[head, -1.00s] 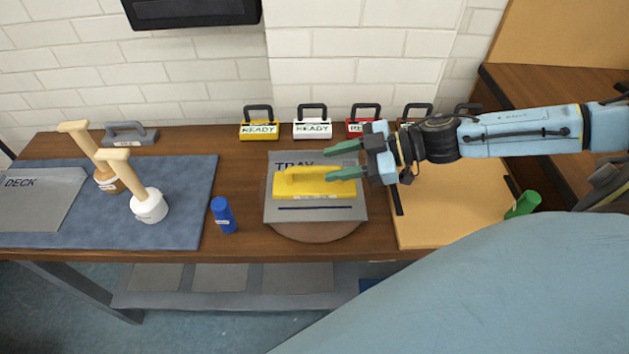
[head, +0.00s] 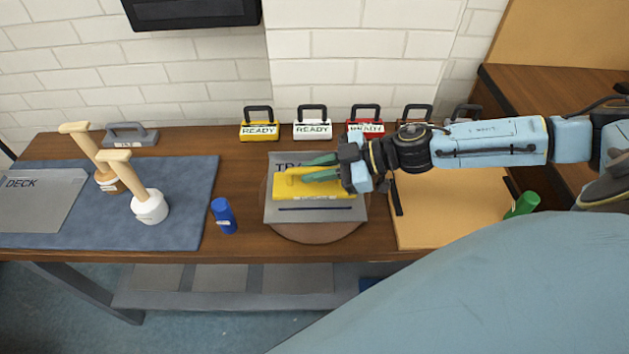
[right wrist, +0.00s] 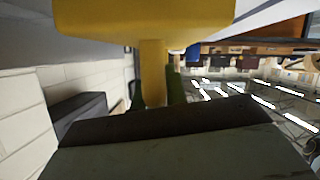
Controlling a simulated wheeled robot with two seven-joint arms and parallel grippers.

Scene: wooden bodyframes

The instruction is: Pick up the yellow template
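The yellow template (head: 348,189), a flat block with a bar handle, lies on the grey tray (head: 285,214) in the middle of the table. My right gripper (head: 303,170) reaches in from the right, its green fingers on either side of the handle. In the right wrist view the yellow template (right wrist: 150,18) fills the top, and its handle stands between the fingers (right wrist: 155,90), which look pressed against both sides. The template still appears to rest on the tray. My left gripper is not in view.
Two wooden-handled tools, one with a white head (head: 149,207), stand on the blue mat (head: 190,200). Several handled blocks, including a yellow READY one (head: 259,131), line the wall. A green bottle (head: 523,205) is at right.

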